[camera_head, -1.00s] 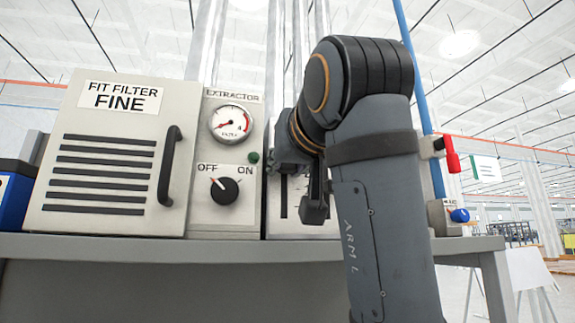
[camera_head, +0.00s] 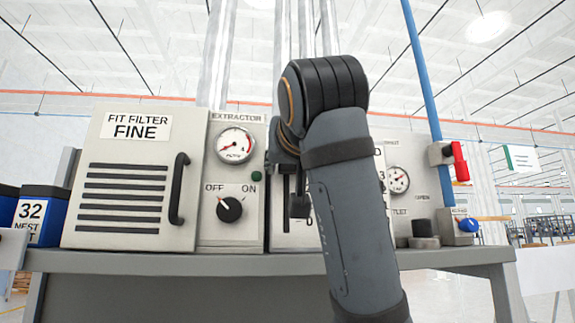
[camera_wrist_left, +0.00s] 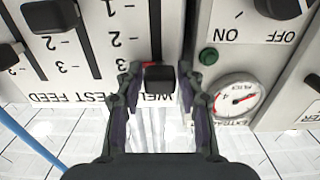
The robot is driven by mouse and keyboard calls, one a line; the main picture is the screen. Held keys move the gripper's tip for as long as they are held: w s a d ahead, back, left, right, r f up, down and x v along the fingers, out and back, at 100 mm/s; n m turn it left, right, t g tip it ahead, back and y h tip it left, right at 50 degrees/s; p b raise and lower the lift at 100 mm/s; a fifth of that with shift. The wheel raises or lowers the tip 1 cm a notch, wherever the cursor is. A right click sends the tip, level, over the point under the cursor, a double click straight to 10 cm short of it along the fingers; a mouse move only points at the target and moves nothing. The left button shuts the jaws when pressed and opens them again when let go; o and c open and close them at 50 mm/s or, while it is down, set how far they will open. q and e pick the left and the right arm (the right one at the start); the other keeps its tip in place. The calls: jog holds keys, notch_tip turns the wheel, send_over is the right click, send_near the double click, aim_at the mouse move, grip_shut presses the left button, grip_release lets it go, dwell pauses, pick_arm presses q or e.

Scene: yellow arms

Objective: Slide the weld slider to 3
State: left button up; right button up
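The weld slider's black knob (camera_wrist_left: 159,77) is in the left wrist view, which shows the panel upside down. It sits at the end of its slot (camera_wrist_left: 154,25) by the partly hidden WELD label (camera_wrist_left: 150,98), close to the scale mark nearest that label. A bit of red shows beside the knob. My left gripper (camera_wrist_left: 160,80) has one finger on each side of the knob, with small gaps visible. In the head view my left gripper (camera_head: 293,190) is before the slider panel (camera_head: 281,240), mostly hidden by my own arm. My right gripper is not in view.
Left of the sliders are the extractor gauge (camera_head: 236,145), green button (camera_head: 257,176), OFF/ON knob (camera_head: 230,208) and filter door handle (camera_head: 179,188). Other slider knobs (camera_wrist_left: 50,15) are close beside. To the right are another gauge (camera_head: 397,179) and a red-handled valve (camera_head: 459,161).

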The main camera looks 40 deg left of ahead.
pick_arm(q)
jog(key=shift+s+d, duration=0.1)
jog(key=v, duration=0.7)
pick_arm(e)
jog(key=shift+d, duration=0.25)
pick_arm(q)
jog(key=shift+s, duration=0.1)
